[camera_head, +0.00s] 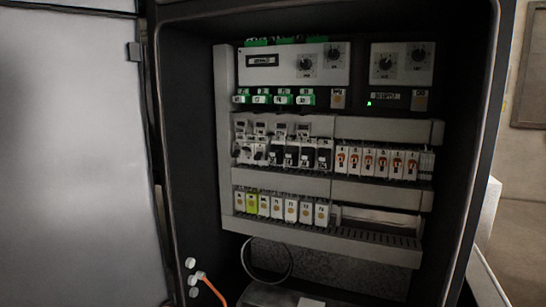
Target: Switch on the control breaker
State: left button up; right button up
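An open control cabinet (185,120) fills the middle of the head view. Its middle rail carries a row of breakers with black fronts (300,155) and, to their right, a row of white modules with orange marks (376,162). I cannot tell which of these is the control breaker; the labels and lever positions are too small to read. Neither of my grippers is in view.
The cabinet door (75,160) stands open at the left. Two knobbed modules, one at top left (285,65) and one at top right (400,62) with a green light below, sit above. Relays (280,206) line the lower rail. An orange cable (212,289) hangs at the bottom left.

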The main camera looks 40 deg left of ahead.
aim_at(237, 152)
jog(key=u, duration=1.45)
